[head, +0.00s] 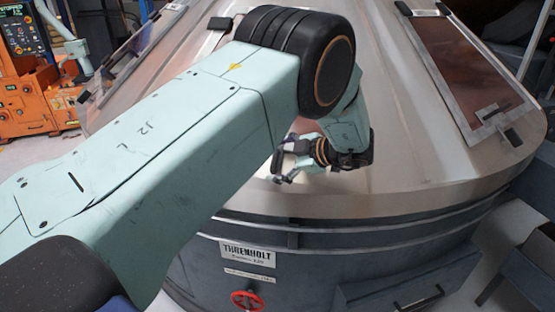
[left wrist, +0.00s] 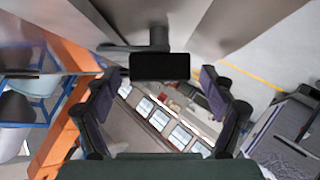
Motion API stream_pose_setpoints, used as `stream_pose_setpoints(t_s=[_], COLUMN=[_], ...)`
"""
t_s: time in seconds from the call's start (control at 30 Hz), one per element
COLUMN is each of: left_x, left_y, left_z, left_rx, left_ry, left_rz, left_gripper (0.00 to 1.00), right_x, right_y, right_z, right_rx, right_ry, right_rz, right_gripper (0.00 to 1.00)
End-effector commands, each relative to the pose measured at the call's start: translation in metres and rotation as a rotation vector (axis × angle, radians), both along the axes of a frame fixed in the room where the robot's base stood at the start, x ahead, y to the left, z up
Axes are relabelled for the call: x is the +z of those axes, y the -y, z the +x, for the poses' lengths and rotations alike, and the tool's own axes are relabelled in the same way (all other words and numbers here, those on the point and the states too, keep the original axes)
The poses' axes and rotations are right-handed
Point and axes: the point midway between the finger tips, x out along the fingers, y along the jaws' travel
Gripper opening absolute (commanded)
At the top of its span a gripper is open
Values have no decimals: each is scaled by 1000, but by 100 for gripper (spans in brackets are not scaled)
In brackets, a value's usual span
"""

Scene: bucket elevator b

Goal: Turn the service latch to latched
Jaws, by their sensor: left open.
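My left gripper (head: 281,170) is open in front of the sloped metal housing in the head view. In the left wrist view its two dark fingers (left wrist: 160,78) stand well apart. A black block-shaped handle (left wrist: 160,66) on a short grey post sits between the fingertips, with a visible gap on both sides; it looks like the service latch. I cannot tell its latched or unlatched position. In the head view the latch cannot be made out, as my arm and gripper cover that area. My right gripper is not in view.
The large metal housing (head: 430,185) fills the middle. A red handwheel (head: 247,300) sits low on its front, below a white name plate (head: 248,254). An orange machine (head: 38,100) with a control panel (head: 22,30) stands at the far left. A grey drawer-like box (head: 410,285) is at lower right.

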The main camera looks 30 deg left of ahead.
Motion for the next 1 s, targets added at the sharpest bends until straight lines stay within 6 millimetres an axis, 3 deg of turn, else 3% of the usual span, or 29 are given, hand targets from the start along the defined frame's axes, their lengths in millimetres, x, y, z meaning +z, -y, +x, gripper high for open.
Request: stream_pose_setpoints(t_s=[0.17, 0.63, 0.8, 1.0], left_x=[6, 48, 56, 58], left_y=[10, 88, 102, 106], left_z=[1, -4, -4, -5], left_rx=[-3, -3, -1, 1], left_ry=[3, 2, 2, 0], left_rz=[2, 2, 0, -1], left_gripper=[83, 83, 83, 83], right_x=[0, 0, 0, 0], right_y=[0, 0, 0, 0], right_z=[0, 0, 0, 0], right_rx=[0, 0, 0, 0], right_ry=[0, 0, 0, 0], right_rz=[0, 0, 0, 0], right_gripper=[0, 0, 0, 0])
